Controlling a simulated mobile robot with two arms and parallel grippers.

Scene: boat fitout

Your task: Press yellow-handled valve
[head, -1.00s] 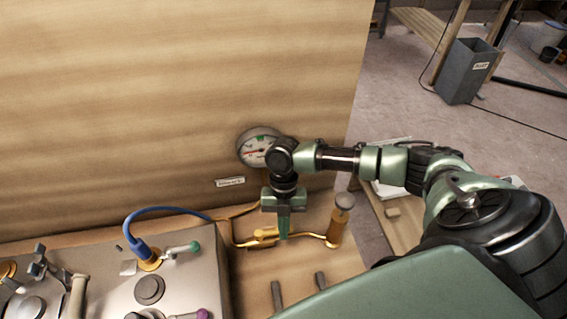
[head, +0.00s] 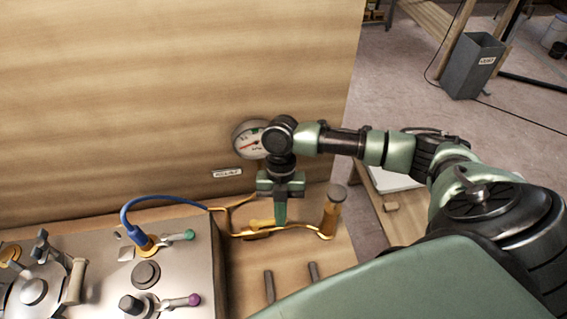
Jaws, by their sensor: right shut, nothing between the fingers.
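The valve with the yellow handle (head: 262,222) sits on a brass pipe low against the wooden panel, to the right of the grey metal box. My right gripper (head: 281,218) points down with its green fingers shut and empty. Its fingertips are just right of the yellow handle and overlap the pipe in the picture. I cannot tell whether they touch the valve. My left gripper is not in view.
A round gauge (head: 249,140) is on the panel, partly behind my right wrist. A brass cylinder (head: 332,213) stands right of the gripper. The metal box (head: 200,265) at left carries green and purple levers and a blue hose (head: 150,200). Two dark pegs stand in front.

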